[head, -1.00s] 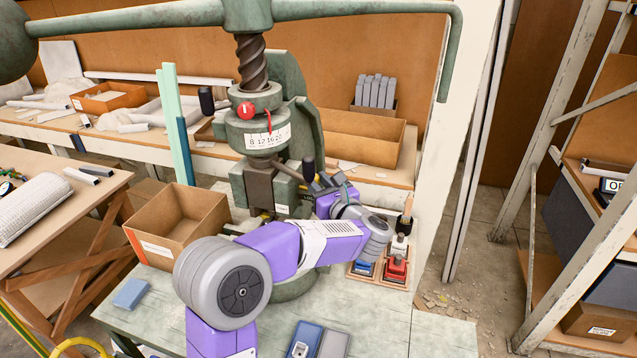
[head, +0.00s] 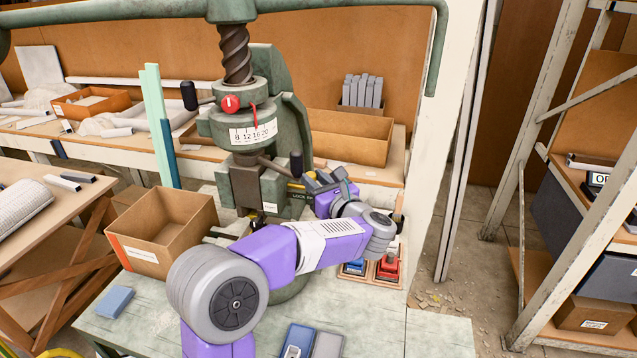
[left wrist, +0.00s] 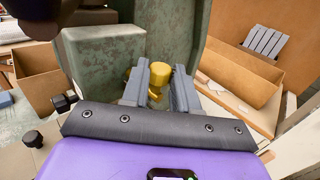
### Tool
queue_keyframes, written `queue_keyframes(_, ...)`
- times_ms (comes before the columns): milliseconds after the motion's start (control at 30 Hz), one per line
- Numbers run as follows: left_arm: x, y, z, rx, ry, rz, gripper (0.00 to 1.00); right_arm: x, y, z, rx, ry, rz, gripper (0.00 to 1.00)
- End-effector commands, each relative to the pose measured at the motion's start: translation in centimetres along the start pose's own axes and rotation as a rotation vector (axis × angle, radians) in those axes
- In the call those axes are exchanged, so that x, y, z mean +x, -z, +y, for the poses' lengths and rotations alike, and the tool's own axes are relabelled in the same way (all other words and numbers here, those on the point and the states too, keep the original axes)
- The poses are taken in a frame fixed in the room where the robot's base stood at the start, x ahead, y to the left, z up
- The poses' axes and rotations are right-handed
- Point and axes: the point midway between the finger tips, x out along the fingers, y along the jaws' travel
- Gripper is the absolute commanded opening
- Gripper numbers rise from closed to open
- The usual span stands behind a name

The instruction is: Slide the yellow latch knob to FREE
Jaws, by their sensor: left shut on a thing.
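The yellow latch knob (left wrist: 173,73) shows in the left wrist view, at the fingertips of my left gripper (left wrist: 162,88). The two grey fingers stand on either side of it and are shut on it. A dark label reading LOCK (head: 298,194) shows just left of the fingers. Any FREE marking is hidden. My right gripper is in neither view.
A black-tipped press handle (head: 295,161) stands close left of my left gripper. An open cardboard box (head: 160,262) is on the bench (head: 390,335) at left. Red and blue stamps (head: 387,267) sit below my left forearm. A long carton (head: 350,150) is behind.

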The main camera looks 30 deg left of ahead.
Motion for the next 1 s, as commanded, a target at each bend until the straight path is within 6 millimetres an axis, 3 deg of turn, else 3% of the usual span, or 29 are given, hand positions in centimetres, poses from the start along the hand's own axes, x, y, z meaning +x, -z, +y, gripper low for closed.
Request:
queue_keyframes(33, -0.3, 0.0, -0.4, 0.000, 0.012, 0.003, 0.32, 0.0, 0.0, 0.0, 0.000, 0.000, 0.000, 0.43)
queue_keyframes(200, -0.3, 0.0, -0.3, 0.000, 0.010, 0.003, 0.54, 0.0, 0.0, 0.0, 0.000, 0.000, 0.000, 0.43)
queue_keyframes(533, -0.7, 0.0, -0.3, 0.000, 0.008, 0.002, 0.54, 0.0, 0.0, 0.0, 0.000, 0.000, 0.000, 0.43)
queue_keyframes(1000, -7.3, 0.1, -0.3, 0.001, 0.010, 0.003, 0.54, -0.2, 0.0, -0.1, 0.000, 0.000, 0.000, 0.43)
